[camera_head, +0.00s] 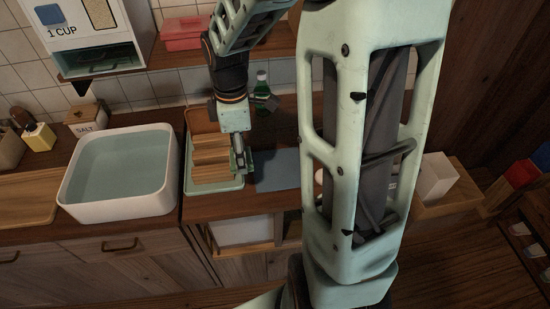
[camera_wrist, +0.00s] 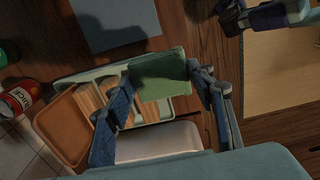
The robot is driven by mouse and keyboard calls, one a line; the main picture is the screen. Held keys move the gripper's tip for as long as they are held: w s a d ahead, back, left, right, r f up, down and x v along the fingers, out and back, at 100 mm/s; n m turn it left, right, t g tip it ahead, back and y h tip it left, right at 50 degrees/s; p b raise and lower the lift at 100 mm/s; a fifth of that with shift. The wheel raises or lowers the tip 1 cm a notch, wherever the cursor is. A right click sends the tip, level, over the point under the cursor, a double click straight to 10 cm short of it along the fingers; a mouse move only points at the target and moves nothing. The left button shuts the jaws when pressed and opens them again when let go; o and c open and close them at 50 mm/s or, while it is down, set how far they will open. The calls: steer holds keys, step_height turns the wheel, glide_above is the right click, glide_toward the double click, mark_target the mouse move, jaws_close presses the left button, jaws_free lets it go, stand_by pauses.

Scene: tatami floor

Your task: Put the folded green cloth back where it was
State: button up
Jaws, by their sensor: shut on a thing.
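My gripper (camera_head: 240,158) hangs over the wooden counter, at the right side of a pale green tray (camera_head: 217,187) with wooden slats. In the wrist view its two fingers are on either side of the folded green cloth (camera_wrist: 160,75), shut on it. The cloth is a small dark green rectangle. It overlaps the edge of the pale green tray in that view; I cannot tell whether it touches it. In the head view I cannot make out the cloth clearly behind my gripper.
A blue-grey mat (camera_head: 278,170) lies right of the tray. A white basin (camera_head: 160,201) stands to the left. A brown tray (camera_wrist: 62,125), a juice can (camera_wrist: 16,100) and a green bottle (camera_head: 262,82) are close by. A white container (camera_head: 436,178) stands at the right.

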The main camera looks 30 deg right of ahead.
steer(key=w+d+f, duration=0.1)
steer(key=d+f, duration=0.1)
steer(key=d, duration=0.1)
steer(key=w+d+f, duration=0.1)
steer(key=d+f, duration=0.2)
steer(key=d, duration=0.1)
steer(key=w+d+f+p, duration=0.1)
steer(key=d+f, duration=0.2)
steer(key=d, duration=0.1)
steer(key=shift+d+f, duration=0.1)
steer(key=shift+d, duration=0.05)
steer(key=shift+w+d+f, duration=0.1)
steer(key=shift+d+f, duration=0.2)
steer(key=shift+f, duration=0.15)
steer(key=shift+w+d+f, duration=0.1)
steer(key=shift+d+f, duration=0.05)
steer(key=shift+f, duration=1.5)
steer(key=shift+f, duration=0.15)
steer(key=o, duration=1)
